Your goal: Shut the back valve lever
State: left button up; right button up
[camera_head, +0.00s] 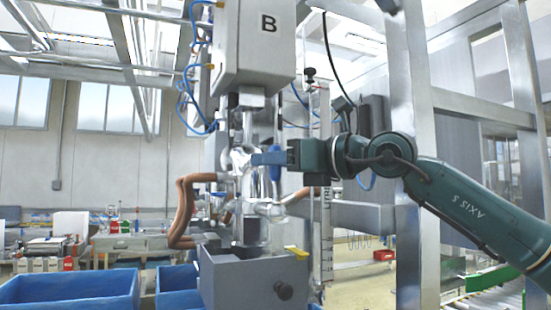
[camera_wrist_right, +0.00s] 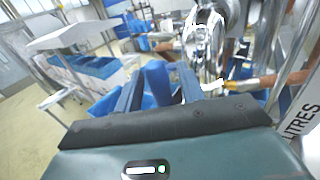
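A shiny steel valve body (camera_head: 240,162) stands below the grey box marked B; it also shows in the right wrist view (camera_wrist_right: 203,45). A blue lever-like piece (camera_head: 276,173) shows just below my right gripper's fingers in the head view. I cannot tell for sure which lever it is. My right gripper (camera_head: 256,158) reaches in from the right, with its blue fingers beside the valve. In the wrist view its fingers (camera_wrist_right: 158,88) are apart, with an upright blue piece (camera_wrist_right: 157,80) between or behind them; contact is unclear. My left gripper is out of view.
The grey box marked B (camera_head: 253,45) hangs above the valve. A grey box with a black knob (camera_head: 250,283) is below. Brown hoses (camera_head: 183,210) lie left, a litre scale (camera_head: 326,235) right. Blue bins (camera_head: 70,288) stand lower left. A steel post (camera_head: 407,90) is near my arm.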

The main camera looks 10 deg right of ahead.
jog(key=shift+c, duration=0.5)
grip_shut()
